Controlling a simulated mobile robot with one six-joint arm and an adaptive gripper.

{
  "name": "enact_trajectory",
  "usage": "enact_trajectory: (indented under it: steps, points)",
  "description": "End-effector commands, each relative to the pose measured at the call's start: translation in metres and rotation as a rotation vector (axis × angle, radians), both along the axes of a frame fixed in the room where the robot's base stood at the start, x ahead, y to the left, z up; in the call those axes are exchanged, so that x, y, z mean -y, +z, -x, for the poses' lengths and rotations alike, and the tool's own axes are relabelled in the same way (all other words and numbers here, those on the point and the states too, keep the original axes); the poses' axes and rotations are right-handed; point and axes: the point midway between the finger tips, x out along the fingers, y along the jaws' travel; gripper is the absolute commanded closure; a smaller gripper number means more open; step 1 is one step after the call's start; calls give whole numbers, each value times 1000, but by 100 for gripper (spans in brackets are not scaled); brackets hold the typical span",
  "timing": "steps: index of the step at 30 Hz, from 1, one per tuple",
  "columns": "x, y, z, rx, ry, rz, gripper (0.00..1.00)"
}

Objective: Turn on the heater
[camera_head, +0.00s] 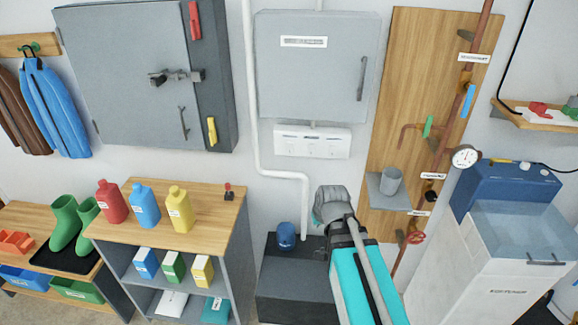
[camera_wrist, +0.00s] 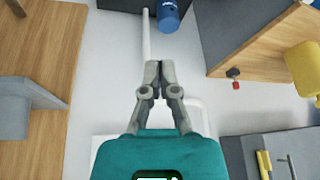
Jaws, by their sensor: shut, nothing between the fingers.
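No part is readably labelled as the heater in these views. My gripper (camera_wrist: 158,74) is shut and empty in the wrist view, its fingertips together in front of the white wall. In the head view my wrist covers the fingers. A white switch panel (camera_head: 312,141) hangs under the closed grey wall cabinet (camera_head: 310,65); its small markings are too blurred to read. A wooden board (camera_head: 409,80) to the right carries copper pipes with a green valve handle (camera_head: 428,127), a blue handle (camera_head: 468,101), a red handwheel (camera_head: 415,237) and a round gauge (camera_head: 465,156).
A wooden-topped shelf (camera_head: 213,205) with bottles and boxes stands left. A dark low box (camera_head: 283,275) with a blue canister (camera_head: 286,235) is beneath the white pipe. A white chest (camera_head: 490,265) stands right. A large grey cabinet (camera_head: 125,75) hangs upper left.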

Motion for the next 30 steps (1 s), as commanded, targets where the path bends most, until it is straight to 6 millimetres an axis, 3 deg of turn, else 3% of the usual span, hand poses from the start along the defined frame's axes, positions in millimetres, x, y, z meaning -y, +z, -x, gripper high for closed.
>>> enact_trajectory:
  steps: [1,12,30]
  points:
    - [-5,-11,-11,43,11,-6,100]
    - [-38,-25,-79,380,80,-43,100]
    - [-79,-21,-157,920,99,-66,100]
